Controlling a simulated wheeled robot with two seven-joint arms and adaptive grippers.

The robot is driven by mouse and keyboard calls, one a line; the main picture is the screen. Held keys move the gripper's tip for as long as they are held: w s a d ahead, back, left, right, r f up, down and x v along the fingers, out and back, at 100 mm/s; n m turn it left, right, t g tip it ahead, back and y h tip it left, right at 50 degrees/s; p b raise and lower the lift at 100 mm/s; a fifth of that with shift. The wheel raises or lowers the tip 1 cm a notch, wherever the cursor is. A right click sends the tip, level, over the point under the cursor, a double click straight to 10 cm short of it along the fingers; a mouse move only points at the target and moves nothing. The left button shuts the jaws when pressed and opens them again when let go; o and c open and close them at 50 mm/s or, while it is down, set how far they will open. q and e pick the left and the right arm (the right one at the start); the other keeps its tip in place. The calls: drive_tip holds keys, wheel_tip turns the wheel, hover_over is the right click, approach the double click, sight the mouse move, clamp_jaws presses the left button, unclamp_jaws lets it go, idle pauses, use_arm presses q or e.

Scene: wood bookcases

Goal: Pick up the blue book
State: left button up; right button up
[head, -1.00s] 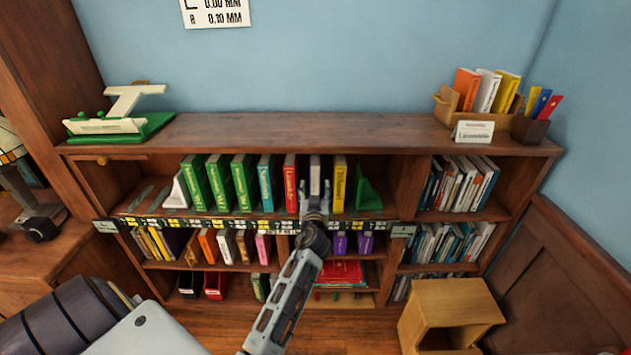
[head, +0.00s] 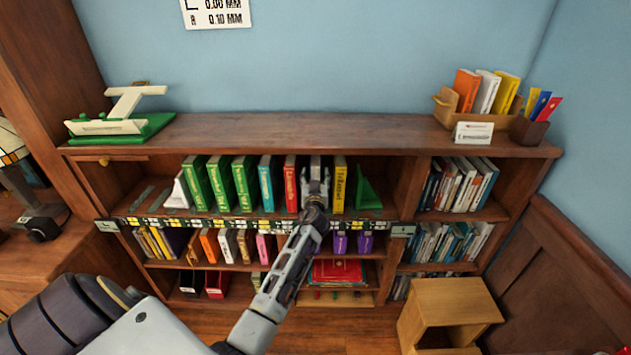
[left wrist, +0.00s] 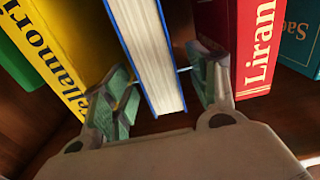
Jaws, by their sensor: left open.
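In the left wrist view, the blue book (left wrist: 148,50) stands with its white page edges toward me and thin blue cover edges on both sides. My left gripper (left wrist: 160,75) is open, with one green-grey finger on each side of this book. I cannot tell whether either finger touches it. In the head view, my left gripper (head: 316,180) is at the upper shelf, between a red book (head: 290,183) and a yellow book (head: 339,184). There the gripper mostly hides the blue book. My right gripper is not in view.
The red and yellow books stand close beside the fingers. A teal book (head: 265,183) and green books (head: 219,183) are farther left, and a green bookend (head: 367,190) is right. A label strip (head: 240,225) runs along the shelf edge. A wooden stool (head: 450,305) stands on the floor.

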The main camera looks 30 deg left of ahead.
use_arm(q)
drive_tip(key=shift+w+a+r, duration=0.1)
drive_tip(key=shift+w+a, duration=0.1)
drive_tip(key=shift+w, duration=0.15)
drive_tip(key=shift+w+a, duration=0.15)
drive_tip(key=shift+w, duration=0.1)
drive_tip(key=shift+w+a+p, duration=0.35)
drive_tip(key=shift+w+p, duration=0.1)
drive_tip(key=shift+w, duration=0.1)
drive_tip(key=shift+w+a, duration=0.3)
drive_tip(key=shift+w, duration=0.25)
drive_tip(key=shift+w+a, duration=0.35)
drive_tip(key=shift+w, duration=0.15)
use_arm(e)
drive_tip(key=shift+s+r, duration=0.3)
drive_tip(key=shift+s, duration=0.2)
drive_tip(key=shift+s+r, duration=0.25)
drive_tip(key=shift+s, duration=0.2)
